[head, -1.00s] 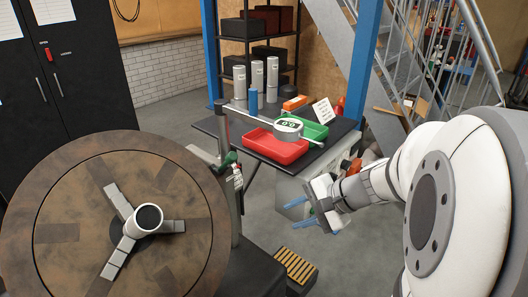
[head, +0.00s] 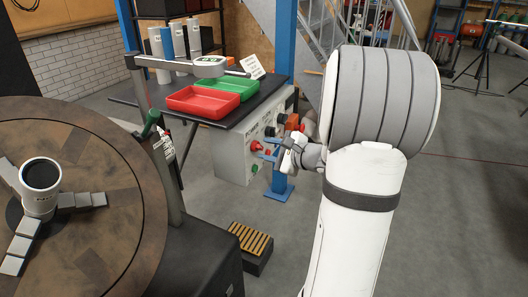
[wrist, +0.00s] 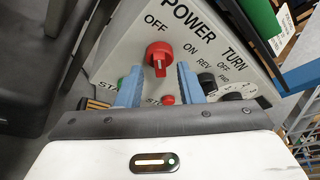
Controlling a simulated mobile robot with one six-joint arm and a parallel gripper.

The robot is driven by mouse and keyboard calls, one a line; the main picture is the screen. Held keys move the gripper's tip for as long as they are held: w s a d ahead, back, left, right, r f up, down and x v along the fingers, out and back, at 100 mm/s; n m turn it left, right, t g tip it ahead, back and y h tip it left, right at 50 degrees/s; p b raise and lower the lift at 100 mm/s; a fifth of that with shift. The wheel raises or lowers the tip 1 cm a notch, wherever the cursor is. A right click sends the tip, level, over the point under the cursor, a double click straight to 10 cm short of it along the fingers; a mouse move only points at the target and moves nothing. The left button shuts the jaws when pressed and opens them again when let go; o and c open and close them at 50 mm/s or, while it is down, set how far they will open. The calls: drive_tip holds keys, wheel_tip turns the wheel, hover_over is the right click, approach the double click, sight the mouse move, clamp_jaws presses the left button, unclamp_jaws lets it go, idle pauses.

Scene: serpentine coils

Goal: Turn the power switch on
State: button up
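The power switch is a red rotary knob (wrist: 158,52) on a grey-white control panel (wrist: 120,55), below the word POWER with OFF and ON printed near it. A pale mark shows on the knob; I cannot tell surely which label it points at. In the head view the panel (head: 230,157) hangs under the front of the table. My gripper (wrist: 160,82) is open and empty. Its two blue fingers point at the panel, with the knob seen just beyond and between the tips. In the head view my gripper (head: 266,148) is close in front of the panel; contact cannot be told.
A smaller red button (wrist: 168,100), a green button (wrist: 121,83) and black TURN knobs (wrist: 207,83) sit around the switch. A red tray (head: 203,101) and a green tray (head: 223,84) rest on the table. Floor to the right is open.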

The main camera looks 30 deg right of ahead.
drive_tip(key=shift+w+a+f, duration=0.15)
drive_tip(key=shift+w+a, duration=0.1)
drive_tip(key=shift+w, duration=0.3)
clamp_jaws()
drive_tip(key=shift+a, duration=0.2)
drive_tip(key=shift+d, duration=0.1)
